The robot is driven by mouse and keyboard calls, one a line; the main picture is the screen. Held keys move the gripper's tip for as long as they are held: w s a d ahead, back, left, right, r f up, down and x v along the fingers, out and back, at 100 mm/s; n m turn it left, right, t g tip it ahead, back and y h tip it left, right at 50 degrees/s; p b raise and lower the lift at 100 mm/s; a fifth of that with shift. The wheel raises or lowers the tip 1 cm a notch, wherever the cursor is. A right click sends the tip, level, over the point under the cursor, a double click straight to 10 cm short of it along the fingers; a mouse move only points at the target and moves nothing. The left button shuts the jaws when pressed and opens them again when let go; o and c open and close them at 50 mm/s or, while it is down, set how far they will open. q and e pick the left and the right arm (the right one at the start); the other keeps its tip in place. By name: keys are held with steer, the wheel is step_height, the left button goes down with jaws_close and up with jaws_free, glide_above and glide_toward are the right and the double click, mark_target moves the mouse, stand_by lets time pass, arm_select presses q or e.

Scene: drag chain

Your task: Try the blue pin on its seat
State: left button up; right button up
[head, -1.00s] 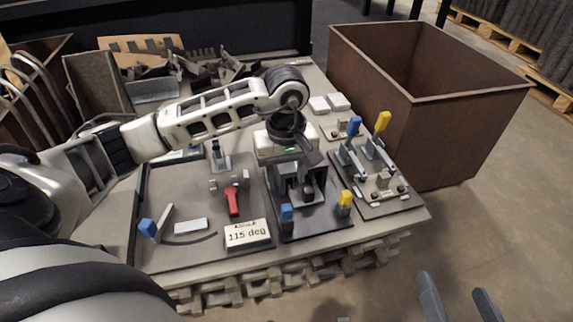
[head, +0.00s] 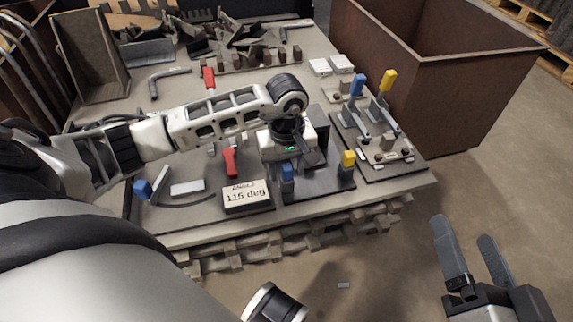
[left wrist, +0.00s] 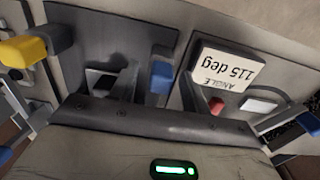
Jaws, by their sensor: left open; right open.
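Several blue-ended parts stand on the table, and I cannot tell which is the task's pin. One blue-capped post (head: 287,171) is at the front of the black plate (head: 318,188), near a yellow-capped post (head: 348,158); it also shows in the left wrist view (left wrist: 161,77). A tall blue handle (head: 357,84) rises from the right fixture. Another blue end (head: 143,188) is on a lever at the front left. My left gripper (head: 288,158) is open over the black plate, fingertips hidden. My right gripper (head: 464,231) is open and empty, off the table's front right. No seat is clearly identifiable.
A card reading 115 deg (head: 246,196) stands left of the black plate, beside a red handle (head: 230,163). A yellow handle (head: 388,80) rises from the right fixture. A large brown bin (head: 450,105) stands right of the table. Brackets and scrap crowd the table's back.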

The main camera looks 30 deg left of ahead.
mark_target(286, 166)
arm_select(q)
jaws_close()
steer(key=shift+r+p, duration=2.2)
steer(key=shift+r, duration=0.8)
